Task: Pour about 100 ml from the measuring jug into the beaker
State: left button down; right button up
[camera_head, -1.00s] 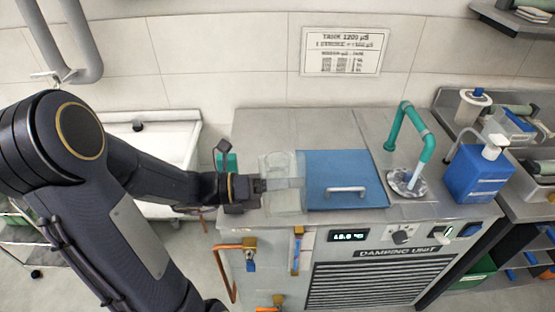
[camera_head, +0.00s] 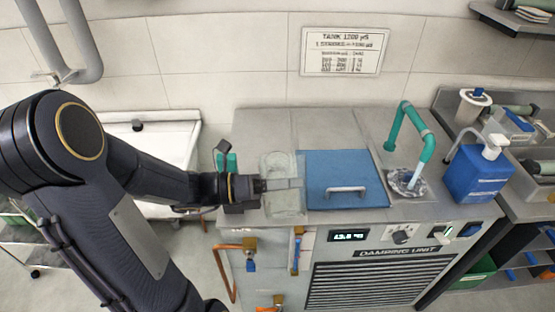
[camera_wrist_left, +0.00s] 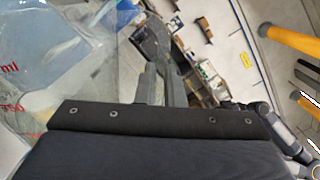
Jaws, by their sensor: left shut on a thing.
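My left gripper (camera_head: 280,185) is shut on the clear measuring jug (camera_head: 284,204), at the left of the grey unit top. The jug is see-through and its outline is faint. In the left wrist view, the clear wall of the jug (camera_wrist_left: 60,55) fills the left side, with red markings and part of "ml" showing. I cannot make out the beaker as a separate thing; clear shapes overlap around the gripper. The liquid level cannot be read. My right gripper is not in view.
A blue lid (camera_head: 340,180) with a metal handle lies right of the jug. A teal pipe (camera_head: 412,135) stands over a round drain (camera_head: 407,183). A blue pump bottle (camera_head: 480,170) is further right. The display (camera_head: 348,236) is on the unit's front.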

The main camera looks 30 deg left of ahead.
pick_arm(q)
jog(key=s+d+f+m+b, duration=0.4)
jog(key=f+m+b, duration=0.6)
jog(key=b, duration=0.3)
jog(key=shift+s+d+f+g, duration=0.15)
jog(key=shift+s+f+g, duration=0.25)
jog(key=shift+s+f, duration=0.4)
jog(key=shift+s, duration=0.2)
dwell(0.4)
